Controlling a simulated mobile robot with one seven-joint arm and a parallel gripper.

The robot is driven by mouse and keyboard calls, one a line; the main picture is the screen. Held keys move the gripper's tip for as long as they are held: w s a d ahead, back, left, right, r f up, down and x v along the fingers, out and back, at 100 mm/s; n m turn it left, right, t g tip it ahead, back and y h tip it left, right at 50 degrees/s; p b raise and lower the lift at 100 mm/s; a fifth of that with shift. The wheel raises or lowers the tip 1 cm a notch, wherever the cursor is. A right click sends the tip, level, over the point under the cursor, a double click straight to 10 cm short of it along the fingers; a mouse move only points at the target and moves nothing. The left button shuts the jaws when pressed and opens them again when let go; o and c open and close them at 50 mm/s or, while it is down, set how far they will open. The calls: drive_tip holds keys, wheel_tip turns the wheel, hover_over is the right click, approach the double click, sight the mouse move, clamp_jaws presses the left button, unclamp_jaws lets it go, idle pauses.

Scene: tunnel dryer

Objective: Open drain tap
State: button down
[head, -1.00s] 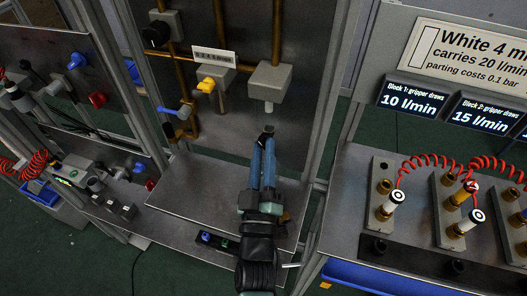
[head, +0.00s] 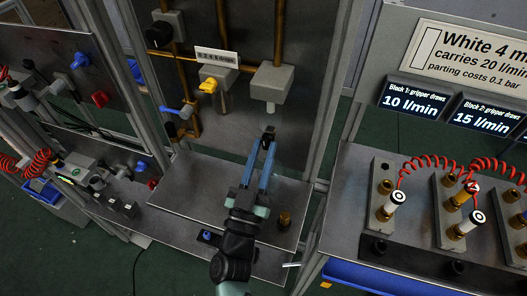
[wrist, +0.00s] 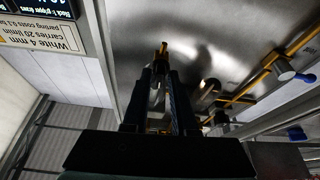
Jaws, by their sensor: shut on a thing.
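My gripper (head: 269,138) is in front of the upright metal panel, just below the white spout of a grey box (head: 270,82). Its fingers close at the tips on a small dark piece, whose brass-coloured end (wrist: 163,48) shows in the wrist view. I cannot tell what this piece is or whether it is fixed to the panel. A blue lever tap (head: 186,111) sits on a brass pipe left of my gripper, apart from it. It also shows in the wrist view (wrist: 285,74). Which one is the drain tap is unclear.
A metal shelf (head: 185,200) lies below the panel, with a brass fitting (head: 285,220) at its right. At right, a bench (head: 335,215) carries blocks with red coiled hoses. Frame posts stand on both sides of the panel. Another panel (head: 50,75) is at left.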

drive_tip(key=shift+m+h, duration=0.4)
drive_tip(key=shift+m, duration=0.4)
drive_tip(key=c, duration=0.9)
unclamp_jaws()
drive_tip(key=shift+a, duration=0.1)
drive_tip(key=b+v, duration=0.2)
drive_tip(key=v, duration=1.1)
drive_tip(key=shift+r+b, duration=0.1)
drive_tip(key=shift+b, duration=0.3)
